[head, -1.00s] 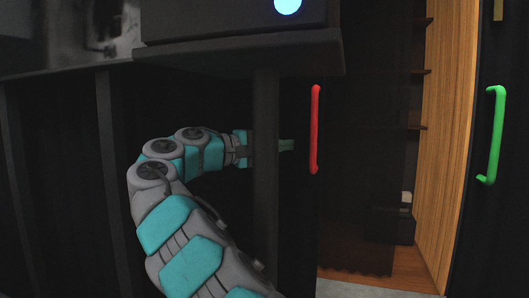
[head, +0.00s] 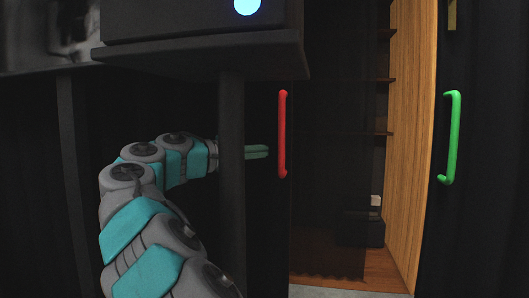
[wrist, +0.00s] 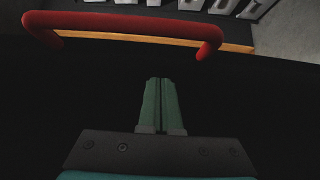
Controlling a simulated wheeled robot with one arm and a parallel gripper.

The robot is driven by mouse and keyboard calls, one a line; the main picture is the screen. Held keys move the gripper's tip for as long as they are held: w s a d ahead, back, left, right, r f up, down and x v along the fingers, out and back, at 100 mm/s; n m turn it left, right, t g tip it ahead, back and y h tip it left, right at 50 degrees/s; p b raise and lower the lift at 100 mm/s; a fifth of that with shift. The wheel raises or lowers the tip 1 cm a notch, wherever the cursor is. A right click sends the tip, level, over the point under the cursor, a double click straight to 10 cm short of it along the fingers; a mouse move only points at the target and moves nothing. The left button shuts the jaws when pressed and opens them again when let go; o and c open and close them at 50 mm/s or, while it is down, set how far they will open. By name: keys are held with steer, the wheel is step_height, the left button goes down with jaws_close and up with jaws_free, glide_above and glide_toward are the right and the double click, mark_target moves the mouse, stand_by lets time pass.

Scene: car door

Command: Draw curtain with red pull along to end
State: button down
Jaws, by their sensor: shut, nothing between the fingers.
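The red pull (head: 283,135) is an upright bar handle on the edge of a dark curtain or panel (head: 330,150), near the middle of the head view. In the wrist view the red pull (wrist: 125,22) lies across the top, beyond my fingertips. My gripper (head: 267,152) is left of the red pull with a small gap and does not touch it. In the wrist view my gripper (wrist: 160,80) has its green fingers together, with nothing between them. A dark post hides part of my wrist in the head view.
A green handle (head: 452,138) is on a dark panel at the right. Between the handles is an opening with a wooden side wall (head: 408,130), dark shelves and a dark box (head: 360,232). A dark post (head: 232,200) and an overhead ledge (head: 200,58) stand close to my arm.

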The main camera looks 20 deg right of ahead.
steer(key=s+d+b, duration=0.1)
steer(key=s+d, duration=0.4)
steer(key=d, duration=0.2)
steer(key=shift+d, duration=0.25)
steer(key=shift+a, duration=0.15)
